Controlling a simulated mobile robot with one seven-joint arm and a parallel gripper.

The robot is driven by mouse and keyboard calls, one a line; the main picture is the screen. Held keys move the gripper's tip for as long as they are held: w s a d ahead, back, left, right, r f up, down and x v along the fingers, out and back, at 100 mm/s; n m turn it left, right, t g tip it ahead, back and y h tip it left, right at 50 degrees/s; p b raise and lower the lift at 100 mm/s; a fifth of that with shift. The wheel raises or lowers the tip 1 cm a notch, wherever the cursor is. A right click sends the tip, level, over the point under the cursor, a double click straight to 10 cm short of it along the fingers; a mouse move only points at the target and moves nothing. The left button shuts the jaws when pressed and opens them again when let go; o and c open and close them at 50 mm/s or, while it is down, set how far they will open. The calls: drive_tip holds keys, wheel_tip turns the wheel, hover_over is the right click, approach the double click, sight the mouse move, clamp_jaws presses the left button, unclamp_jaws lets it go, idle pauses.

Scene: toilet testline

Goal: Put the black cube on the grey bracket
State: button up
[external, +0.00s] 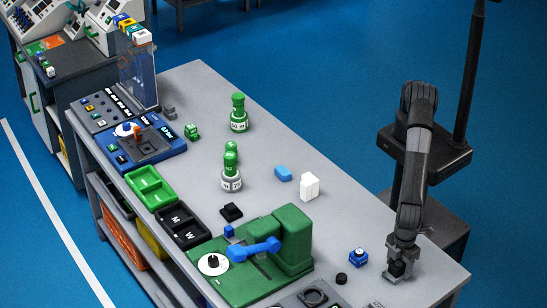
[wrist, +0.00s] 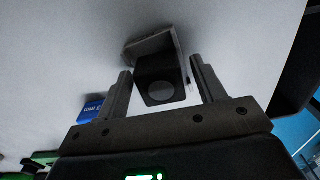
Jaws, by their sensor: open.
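The black cube (wrist: 160,88) with a grey disc on its face sits between the two fingers of my open gripper (wrist: 160,72) in the wrist view. A gap shows beside each finger. A grey angled piece, which looks like the grey bracket (wrist: 148,46), lies right against the cube on its far side. I cannot tell whether the cube rests on it. In the external view my gripper (external: 401,252) is low over the right end of the table, above the black cube (external: 397,269). The grey bracket shows there only as a sliver around the cube's base.
A blue cube (external: 358,257) and a small black round piece (external: 341,278) stand left of the gripper. A green machine (external: 292,240) with a blue handle is further left. A white block (external: 309,187) stands mid-table. The table's right edge is close to my gripper.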

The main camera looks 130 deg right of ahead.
sight(399, 263)
wheel_tip(399, 263, up, 12)
drive_tip(key=shift+r, duration=0.15)
idle(0.5)
drive_tip(key=d+r+t, duration=0.1)
drive_tip(key=d+r, duration=1.1)
drive_tip(key=d, duration=0.3)
drive_tip(key=s+d+r+t+y, duration=0.1)
drive_tip(key=s+d+r, duration=0.35)
drive_tip(key=d, duration=0.45)
drive_tip(key=s+d+r+t, duration=0.1)
drive_tip(key=s+d+r, duration=0.4)
drive_tip(key=d, duration=0.5)
drive_tip(key=s+d+f+t, duration=0.1)
drive_tip(key=s+d+f, duration=0.2)
drive_tip(key=s+d, duration=0.4)
drive_tip(key=s+d+f+t+h, duration=0.1)
drive_tip(key=s+d+f, duration=0.2)
drive_tip(key=s+d, duration=0.4)
drive_tip(key=s, duration=0.7)
drive_tip(key=shift+f+t, duration=0.15)
drive_tip(key=shift+t, duration=0.15)
